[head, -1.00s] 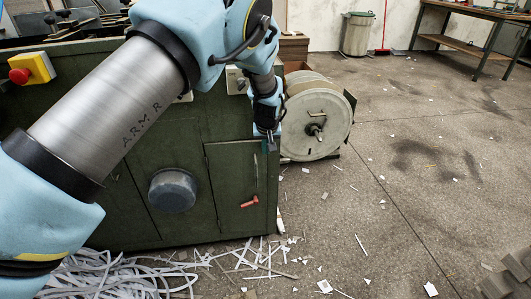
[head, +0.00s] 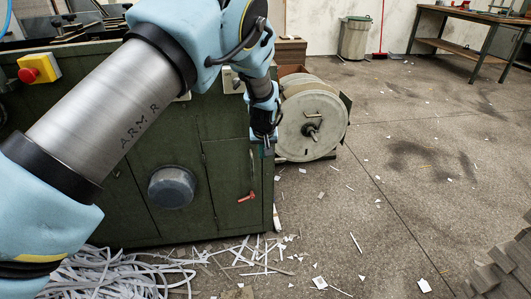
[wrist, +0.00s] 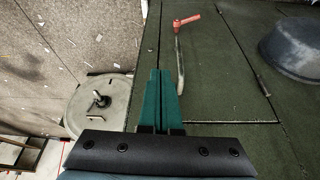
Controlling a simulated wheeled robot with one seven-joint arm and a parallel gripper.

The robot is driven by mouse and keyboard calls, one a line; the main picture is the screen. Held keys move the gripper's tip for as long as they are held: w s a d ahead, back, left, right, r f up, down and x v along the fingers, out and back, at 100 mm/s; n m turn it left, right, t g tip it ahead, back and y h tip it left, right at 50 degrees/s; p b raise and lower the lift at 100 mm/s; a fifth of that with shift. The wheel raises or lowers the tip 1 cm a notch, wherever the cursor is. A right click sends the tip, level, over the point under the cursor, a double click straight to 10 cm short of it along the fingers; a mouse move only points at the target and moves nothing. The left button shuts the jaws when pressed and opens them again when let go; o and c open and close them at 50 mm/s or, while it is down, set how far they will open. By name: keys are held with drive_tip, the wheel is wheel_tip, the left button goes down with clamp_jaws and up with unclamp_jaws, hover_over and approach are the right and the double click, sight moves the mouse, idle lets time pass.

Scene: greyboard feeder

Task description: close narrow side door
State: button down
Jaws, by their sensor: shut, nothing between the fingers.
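The narrow side door (head: 232,184) is a dark green panel at the right end of the green machine's front. It looks flush with the panel around it, with thin seams showing. A red-ended lever (head: 248,197) sits low on the door; in the wrist view the red handle (wrist: 186,20) tops a pale curved bar (wrist: 179,62). My gripper (wrist: 160,76) is shut and empty, its green fingers together, beside the bar near the door's edge. In the head view my gripper (head: 268,150) is at the door's upper right corner; contact cannot be told.
A round grey knob (head: 172,187) bulges from the machine left of the door. A white reel (head: 310,125) stands right of the machine. Paper strips (head: 110,275) and scraps litter the floor. A yellow box with a red button (head: 38,68) is upper left. Open floor lies right.

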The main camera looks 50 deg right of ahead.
drive_tip(key=v, duration=0.9)
drive_tip(key=shift+d+r, duration=0.15)
drive_tip(key=shift+r, duration=0.3)
drive_tip(key=shift+s, duration=0.15)
